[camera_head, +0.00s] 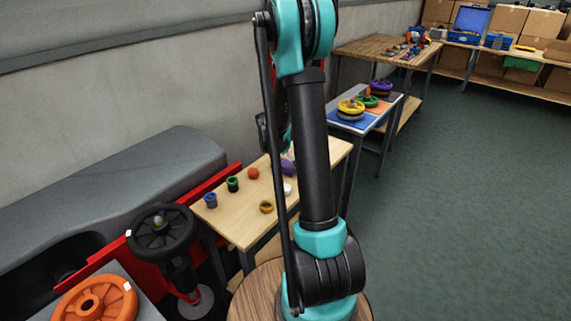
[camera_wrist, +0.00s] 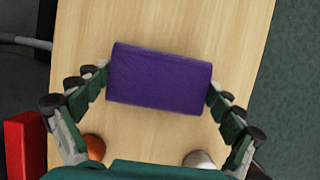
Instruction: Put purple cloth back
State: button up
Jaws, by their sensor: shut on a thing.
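The purple cloth (camera_wrist: 159,78) is a folded, block-like bundle in the middle of the wrist view. My gripper (camera_wrist: 159,84) is shut on it, with one finger against each short end. The light wooden table (camera_wrist: 205,25) lies beneath it; I cannot tell whether the cloth touches the table or hangs just above it. In the head view, a bit of the purple cloth (camera_head: 288,167) shows beside my arm, which hides the rest of it and the gripper.
An orange ball (camera_head: 253,173) and a white item (camera_head: 287,188) are near the cloth. Green floor (camera_head: 450,220) is clear to the right.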

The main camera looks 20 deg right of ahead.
jog(key=o, duration=1)
jog(key=shift+f, duration=0.1)
jog(key=v, duration=1.2)
jog(key=s+a+f+m+y, duration=0.1)
jog(key=s+a+m, duration=0.1)
jog(key=s+m, duration=0.6)
jog(key=s+a+f+m+t+y, duration=0.1)
jog(key=s+a+f+m, duration=0.1)
jog(key=s+m, duration=0.6)
jog(key=s+a+f+m+y, duration=0.1)
jog(key=s+a+f+m, duration=0.1)
jog(key=s+m, duration=0.6)
jog(key=shift+s+a+m+t+y, duration=0.3)
jog(key=shift+s+a+m+y, duration=0.1)
jog(key=shift+s+a, duration=0.4)
jog(key=shift+f, duration=0.1)
